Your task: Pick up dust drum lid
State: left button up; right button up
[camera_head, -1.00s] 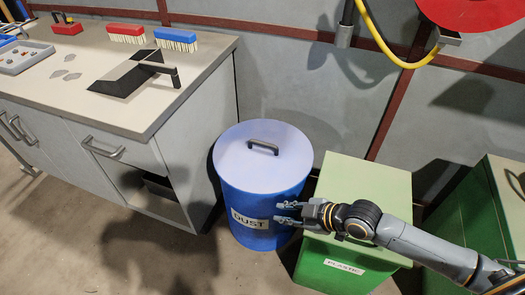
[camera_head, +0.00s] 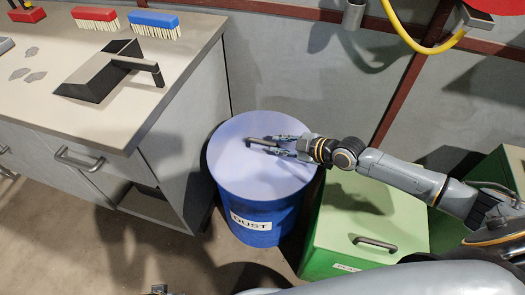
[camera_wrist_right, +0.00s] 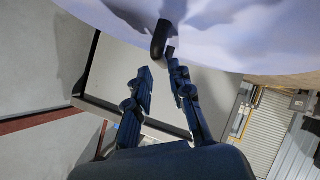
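The dust drum lid (camera_head: 240,168) is pale lavender and round, and sits flat on the blue drum (camera_head: 257,222) labelled DUST. Its dark bar handle (camera_head: 257,141) stands near the lid's middle. My right gripper (camera_head: 277,146) reaches in from the right, with its fingertips at the handle's right end. In the right wrist view the two fingers (camera_wrist_right: 158,62) are apart, just short of the dark handle end (camera_wrist_right: 160,40). Contact cannot be made out. The pale lid (camera_wrist_right: 230,35) fills the top of that view.
A workbench (camera_head: 120,130) with a black dustpan (camera_head: 107,74) and several brushes stands left of the drum. A green bin (camera_head: 340,238) with a dark lid handle (camera_head: 375,244) is close on the right. A yellow hose (camera_head: 410,46) hangs on the wall behind.

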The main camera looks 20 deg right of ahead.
aim_at(267, 143)
jog(key=shift+x, duration=0.85)
jog(key=x, duration=0.4)
jog(key=shift+a+r, duration=0.1)
jog(key=shift+a, duration=0.2)
jog(key=shift+w+a+f+b, duration=0.25)
jog(key=shift+w+b, duration=0.05)
jog(key=shift+w, duration=0.1)
grip_shut()
pick_arm(q)
jog(key=r, duration=0.2)
jog(key=shift+w+r, duration=0.4)
pick_arm(e)
jog(key=shift+r, duration=0.1)
